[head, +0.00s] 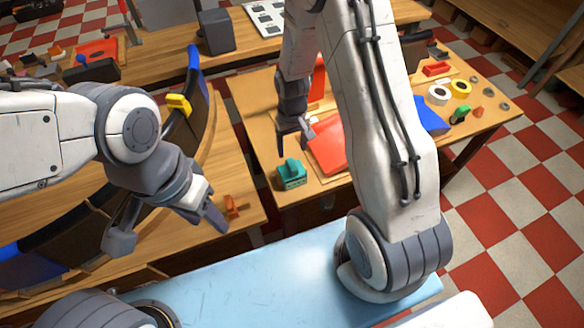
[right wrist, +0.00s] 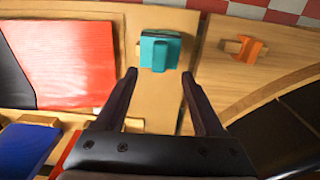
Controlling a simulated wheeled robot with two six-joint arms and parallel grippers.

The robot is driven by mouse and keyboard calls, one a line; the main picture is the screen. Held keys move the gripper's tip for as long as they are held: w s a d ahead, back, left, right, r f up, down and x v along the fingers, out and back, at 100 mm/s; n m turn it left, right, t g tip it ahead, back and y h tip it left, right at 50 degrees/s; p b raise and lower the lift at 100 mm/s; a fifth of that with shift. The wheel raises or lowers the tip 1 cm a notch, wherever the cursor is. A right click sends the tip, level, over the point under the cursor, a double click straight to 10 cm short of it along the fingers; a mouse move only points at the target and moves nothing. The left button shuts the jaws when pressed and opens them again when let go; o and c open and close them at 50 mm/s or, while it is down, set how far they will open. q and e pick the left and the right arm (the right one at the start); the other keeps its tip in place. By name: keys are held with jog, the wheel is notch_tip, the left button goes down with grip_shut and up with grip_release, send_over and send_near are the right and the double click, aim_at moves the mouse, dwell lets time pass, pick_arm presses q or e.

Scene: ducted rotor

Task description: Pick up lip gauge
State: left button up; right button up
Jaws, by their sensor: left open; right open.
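A small teal block with a raised grip (head: 291,174) stands near the front edge of the right table. In the right wrist view the teal block (right wrist: 160,50) lies just beyond and between my fingertips. I cannot tell for certain that it is the lip gauge. My right gripper (head: 292,146) is open and empty, above and behind the block; its fingers also show in the right wrist view (right wrist: 158,76). My left gripper (head: 168,229) is open and empty over the left table, near a small orange piece (head: 232,206), which also shows in the right wrist view (right wrist: 247,48).
A curved black and blue duct segment (head: 190,95) stands on the left table with a yellow block (head: 179,104) on it. A red sheet (head: 328,148) lies beside the teal block. A blue part (head: 431,116) and tape rolls (head: 439,93) are farther right. A gap separates the tables.

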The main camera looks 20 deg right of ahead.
send_over(292, 165)
notch_tip(292, 165, down, 4)
jog(key=shift+f+p, duration=0.1)
jog(key=shift+p, duration=0.2)
jog(key=shift+f+p, duration=0.4)
jog(key=shift+f, duration=0.15)
notch_tip(292, 165, down, 3)
jog(key=shift+f+p, duration=0.1)
jog(key=shift+p, duration=0.5)
jog(key=shift+f, duration=0.5)
grip_shut()
